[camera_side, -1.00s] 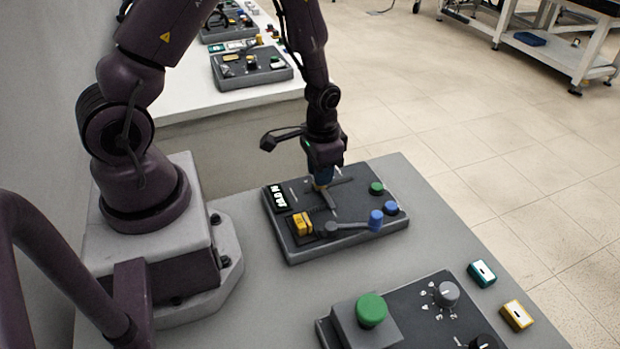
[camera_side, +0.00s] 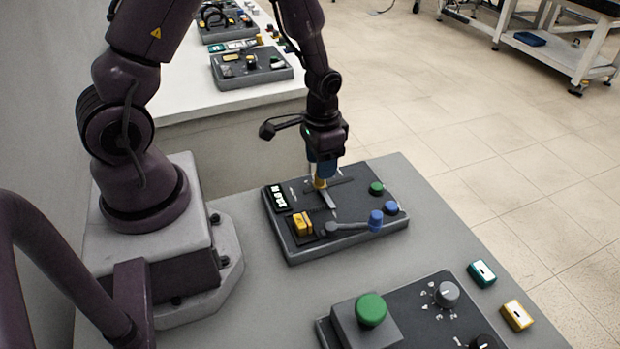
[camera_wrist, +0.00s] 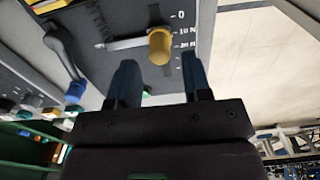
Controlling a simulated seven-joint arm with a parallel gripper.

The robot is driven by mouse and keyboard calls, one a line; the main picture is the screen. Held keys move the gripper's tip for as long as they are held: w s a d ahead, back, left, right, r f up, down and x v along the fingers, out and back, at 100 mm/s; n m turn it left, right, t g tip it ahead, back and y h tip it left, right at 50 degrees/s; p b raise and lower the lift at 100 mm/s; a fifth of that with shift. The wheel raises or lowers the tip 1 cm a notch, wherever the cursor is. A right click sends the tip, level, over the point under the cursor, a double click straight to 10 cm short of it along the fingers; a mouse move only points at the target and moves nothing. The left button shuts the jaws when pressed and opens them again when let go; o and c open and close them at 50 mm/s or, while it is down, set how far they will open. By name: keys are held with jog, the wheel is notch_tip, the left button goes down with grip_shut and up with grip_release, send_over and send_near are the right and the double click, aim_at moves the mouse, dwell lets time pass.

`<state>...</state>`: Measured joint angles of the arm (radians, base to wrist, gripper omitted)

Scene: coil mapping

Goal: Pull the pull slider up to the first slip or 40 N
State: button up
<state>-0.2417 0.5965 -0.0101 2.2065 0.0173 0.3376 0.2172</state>
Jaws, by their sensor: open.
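The pull slider's yellow knob (camera_side: 320,184) stands on the dark control panel (camera_side: 352,243) under my gripper. In the wrist view the yellow knob (camera_wrist: 160,46) is just beyond my fingertips and lies between their lines. A light bar runs left from the knob. A scale marked 0, 10 N and 20 N (camera_wrist: 186,31) is to its right, with the knob near 10 N. My gripper (camera_wrist: 158,68) is open, with its two blue fingers apart and nothing seen between them. The panel's small display (camera_side: 277,199) is lit, but its figures are too small to read surely.
A yellow rocker switch (camera_side: 302,224), a blue-ended lever (camera_side: 376,220), a blue button (camera_side: 391,208) and a green button (camera_side: 376,188) share the panel. A second panel with a large green button (camera_side: 371,309) stands in front. Bare grey table lies between the panels.

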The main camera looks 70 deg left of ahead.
jog(key=shift+r, duration=2.25)
jog(key=shift+s+d, duration=0.1)
jog(key=shift+s, duration=0.25)
jog(key=s+g, duration=0.1)
jog(key=s, duration=0.1)
notch_tip(320, 180, up, 13)
jog(key=n+t, duration=0.1)
jog(key=t, duration=0.1)
send_over(311, 191)
jog(key=s+d, duration=0.4)
jog(key=s+d+r+t, duration=0.1)
jog(key=s+r+t, duration=0.1)
jog(key=r, duration=0.3)
jog(key=s+d+r+m+t, duration=0.1)
jog(key=s+d+r+t, duration=0.1)
jog(key=s+r, duration=0.1)
jog(key=shift+r+t, duration=0.3)
jog(key=shift+r, duration=0.6)
dwell(2.3)
